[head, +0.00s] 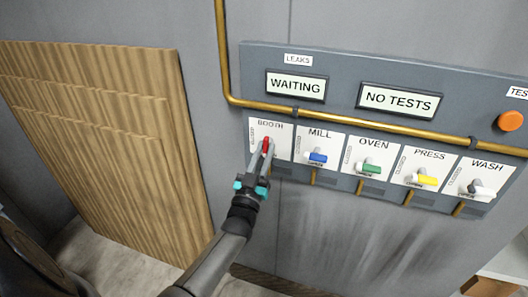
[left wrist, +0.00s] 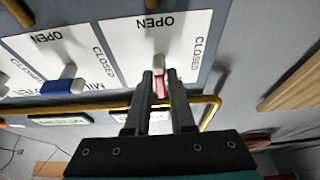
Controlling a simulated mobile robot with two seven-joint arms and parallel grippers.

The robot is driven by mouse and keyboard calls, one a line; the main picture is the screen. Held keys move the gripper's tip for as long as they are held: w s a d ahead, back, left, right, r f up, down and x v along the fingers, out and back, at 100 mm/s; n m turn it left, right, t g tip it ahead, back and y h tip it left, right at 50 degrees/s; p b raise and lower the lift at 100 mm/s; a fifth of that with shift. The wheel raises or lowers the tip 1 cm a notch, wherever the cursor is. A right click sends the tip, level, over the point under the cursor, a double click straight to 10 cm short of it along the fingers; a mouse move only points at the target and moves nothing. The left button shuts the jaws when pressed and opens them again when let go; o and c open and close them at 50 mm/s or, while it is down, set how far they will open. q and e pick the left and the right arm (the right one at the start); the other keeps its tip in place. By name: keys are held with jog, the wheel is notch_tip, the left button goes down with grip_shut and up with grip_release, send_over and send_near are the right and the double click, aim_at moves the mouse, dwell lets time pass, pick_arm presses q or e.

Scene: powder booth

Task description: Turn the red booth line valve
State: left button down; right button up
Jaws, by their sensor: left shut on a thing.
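The red booth valve handle (head: 266,143) is at the left end of a row of valves, on a white plate marked BOOTH (head: 283,140). It looks roughly upright in the head view. My left gripper (head: 263,152) reaches up from below and is shut on the red handle. In the left wrist view, my left gripper's fingers (left wrist: 160,80) stand on both sides of the red handle (left wrist: 160,88) and partly hide it. That upside-down plate shows OPEN and CLOSED marks. My right gripper is not in view.
The MILL valve's blue handle (head: 316,157) is close on the right; green (head: 369,169), yellow (head: 425,180) and WASH handles follow. A brass pipe (head: 350,124) runs above the plates and up the left side. A wooden panel (head: 110,140) stands left.

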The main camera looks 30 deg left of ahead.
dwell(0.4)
pick_arm(q)
jog(key=c, duration=0.9)
grip_release()
jog(key=v, duration=1.5)
jog(key=shift+s+d, duration=0.1)
jog(key=shift+s, duration=0.05)
jog(key=s+d+f+m+g+h, duration=0.1)
jog(key=s+d+f+g+h, duration=0.2)
jog(key=f, duration=0.7)
jog(key=s+d+f+m+g+h, duration=0.1)
jog(key=s+d+f+g, duration=0.25)
jog(key=f, duration=0.65)
jog(key=s+d+f+m+g+h, duration=0.15)
jog(key=s+f+g, duration=0.3)
jog(key=f, duration=0.45)
jog(key=s+f+g, duration=0.3)
jog(key=s+f, duration=0.1)
jog(key=s, duration=0.3)
jog(key=s+d+f+m+g, duration=0.1)
jog(key=s+f+g, duration=0.2)
jog(key=s, duration=0.5)
jog(key=s+f+g, duration=0.4)
jog(key=s+f, duration=0.1)
jog(key=s, duration=0.3)
jog(key=shift+s+d+f+m, duration=0.25)
jog(key=shift+f+m, duration=0.1)
jog(key=shift+f, duration=0.05)
